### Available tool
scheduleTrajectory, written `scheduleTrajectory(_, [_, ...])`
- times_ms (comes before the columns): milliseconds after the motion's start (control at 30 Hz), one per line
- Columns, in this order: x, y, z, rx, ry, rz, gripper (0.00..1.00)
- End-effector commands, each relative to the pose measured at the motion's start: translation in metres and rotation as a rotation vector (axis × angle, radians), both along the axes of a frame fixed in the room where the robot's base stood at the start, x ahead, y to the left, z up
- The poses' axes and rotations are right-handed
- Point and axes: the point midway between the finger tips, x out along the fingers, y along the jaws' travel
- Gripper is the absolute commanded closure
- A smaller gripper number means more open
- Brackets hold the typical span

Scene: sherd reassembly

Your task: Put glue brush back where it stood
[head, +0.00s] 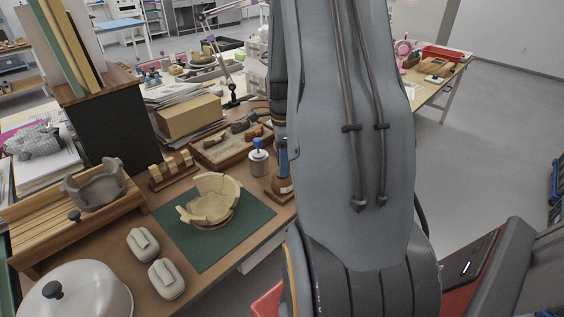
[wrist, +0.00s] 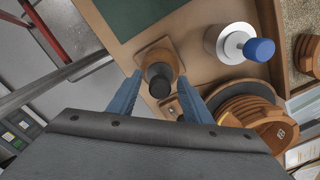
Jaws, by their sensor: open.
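In the wrist view, a dark-topped upright piece (wrist: 160,82), seemingly the glue brush, stands in a square wooden base (wrist: 147,55) near the table edge. My gripper (wrist: 160,77) is open, with one blue finger on each side of this piece. Gaps show between fingers and piece. In the head view the wooden base (head: 281,187) shows at the right end of the table, right of the green mat; my arm hides part of it. A blue finger (head: 283,150) shows just above it.
A white jar with a blue knob (head: 258,158) stands close by; it also shows in the wrist view (wrist: 230,43). The part-built bowl (head: 212,200) sits on the green mat (head: 185,243). A wooden sherd tray (head: 205,160) lies behind. Floor is open to the right.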

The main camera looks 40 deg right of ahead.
Motion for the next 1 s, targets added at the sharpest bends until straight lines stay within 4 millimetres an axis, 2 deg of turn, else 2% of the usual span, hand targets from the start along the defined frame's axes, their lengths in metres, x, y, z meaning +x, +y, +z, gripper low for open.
scheduleTrajectory(233, [0.001, -0.001, 0.009, -0.002, -0.002, 0.000, 0.55])
scheduleTrajectory(600, [0.001, -0.001, 0.063, -0.002, -0.003, 0.000, 0.55])
scheduleTrajectory(700, [0.001, 0.000, 0.072, -0.001, -0.002, 0.000, 0.55])
scheduleTrajectory(1000, [0.000, 0.000, 0.078, 0.000, 0.000, 0.000, 0.55])
